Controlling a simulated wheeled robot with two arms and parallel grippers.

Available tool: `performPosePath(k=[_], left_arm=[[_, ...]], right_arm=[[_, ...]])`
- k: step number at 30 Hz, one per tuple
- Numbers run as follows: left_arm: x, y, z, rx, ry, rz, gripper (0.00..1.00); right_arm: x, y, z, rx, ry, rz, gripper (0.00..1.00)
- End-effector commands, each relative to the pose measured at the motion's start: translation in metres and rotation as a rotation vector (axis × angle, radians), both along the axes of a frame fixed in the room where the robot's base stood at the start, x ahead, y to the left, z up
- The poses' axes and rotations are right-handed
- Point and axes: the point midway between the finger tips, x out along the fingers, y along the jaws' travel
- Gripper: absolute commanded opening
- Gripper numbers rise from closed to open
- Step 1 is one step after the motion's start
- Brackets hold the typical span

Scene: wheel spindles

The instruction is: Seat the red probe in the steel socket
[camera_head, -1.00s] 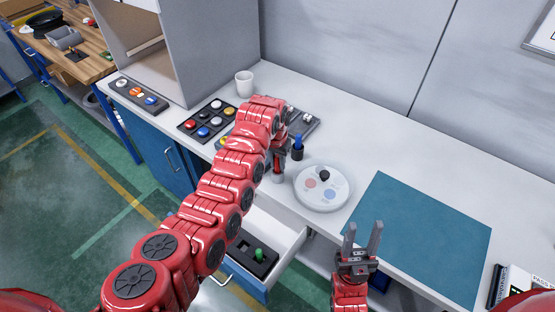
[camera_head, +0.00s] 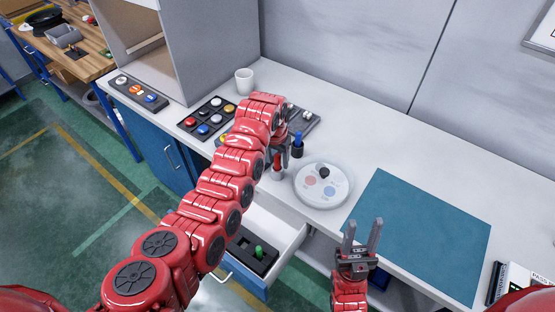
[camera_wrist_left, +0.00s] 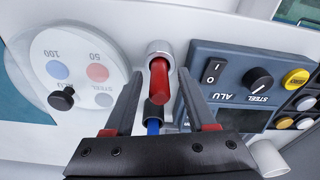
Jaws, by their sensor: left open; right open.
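The red probe (camera_head: 277,159) stands upright near the front edge of the white bench, its lower end at the steel socket (camera_head: 278,175). In the left wrist view the red probe (camera_wrist_left: 160,84) appears to sit inside the ring of the steel socket (camera_wrist_left: 159,48); its depth cannot be told. My left gripper (camera_head: 280,146) is open just above the probe, partly hidden by its own arm. In the left wrist view its fingers (camera_wrist_left: 159,76) lie either side of the probe, with gaps showing. My right gripper (camera_head: 363,226) is open and empty near the teal mat.
A blue probe (camera_head: 298,139) stands in a dark holder behind the socket. A round white dial plate (camera_head: 322,202) is just right. A dark control panel (camera_wrist_left: 230,65) is close by. An open drawer (camera_head: 290,240) holds a green probe (camera_head: 258,251). The teal mat (camera_head: 420,240) is clear.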

Motion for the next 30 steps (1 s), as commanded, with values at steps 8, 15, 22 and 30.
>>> performPosePath(k=[8, 15, 22, 30], left_arm=[[-0.002, 0.002, 0.043, -0.002, -0.010, 0.002, 0.56], [-0.008, 0.006, 0.090, 0.000, -0.002, 0.001, 0.56], [-0.011, 0.006, 0.113, -0.001, -0.005, -0.001, 0.56], [-0.013, 0.006, 0.119, 0.000, 0.000, 0.001, 0.56]], right_arm=[[0.000, 0.000, -0.030, 0.000, 0.000, 0.000, 0.45], [0.000, 0.000, -0.027, 0.000, 0.000, 0.000, 0.45], [0.000, 0.000, -0.030, 0.000, 0.000, 0.000, 0.45], [0.000, 0.000, -0.031, 0.000, 0.000, 0.000, 0.45]])
